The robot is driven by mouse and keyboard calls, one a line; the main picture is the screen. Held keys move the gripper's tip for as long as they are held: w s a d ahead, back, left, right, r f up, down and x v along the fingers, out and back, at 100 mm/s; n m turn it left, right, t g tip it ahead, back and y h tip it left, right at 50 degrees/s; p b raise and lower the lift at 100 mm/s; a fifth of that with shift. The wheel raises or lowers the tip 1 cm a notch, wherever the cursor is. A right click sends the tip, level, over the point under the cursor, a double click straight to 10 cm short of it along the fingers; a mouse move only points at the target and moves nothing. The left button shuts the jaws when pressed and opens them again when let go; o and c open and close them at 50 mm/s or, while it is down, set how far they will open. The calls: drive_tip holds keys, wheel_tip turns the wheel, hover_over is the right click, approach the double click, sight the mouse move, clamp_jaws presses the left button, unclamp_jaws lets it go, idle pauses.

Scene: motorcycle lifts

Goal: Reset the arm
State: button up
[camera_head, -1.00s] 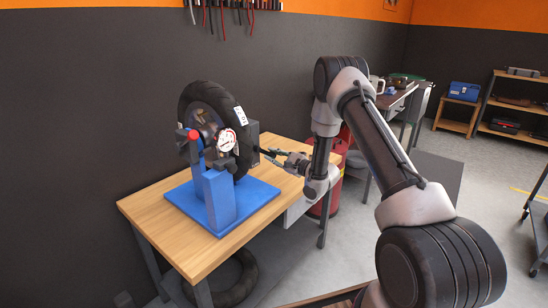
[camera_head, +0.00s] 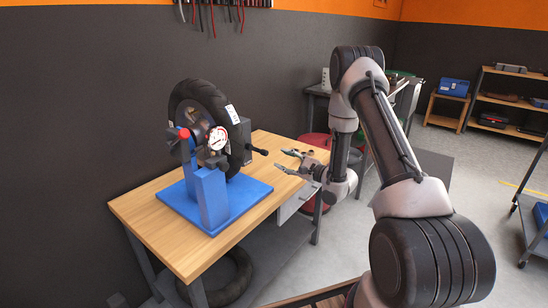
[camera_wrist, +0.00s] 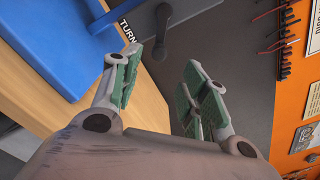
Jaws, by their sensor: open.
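My gripper (camera_head: 284,162) is open and empty over the right end of the wooden table in the head view. In the wrist view, my gripper (camera_wrist: 165,82) shows its two fingers with green pads spread apart and nothing between them. A black lever handle (camera_head: 258,151) sticks out to the right from the wheel stand, apart from my fingertips. It also shows at the top of the wrist view (camera_wrist: 164,30), beyond the left finger. My arm stands bent at the right of the head view.
A blue stand (camera_head: 212,200) with a black tyre (camera_head: 196,92) and a round gauge (camera_head: 218,138) stands on the wooden table (camera_head: 150,213). Red cans (camera_head: 312,205) stand beside the table. A loose tyre (camera_head: 232,275) lies below. Shelves (camera_head: 505,97) stand at the back right.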

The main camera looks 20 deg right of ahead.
drive_tip(key=shift+v, duration=1.25)
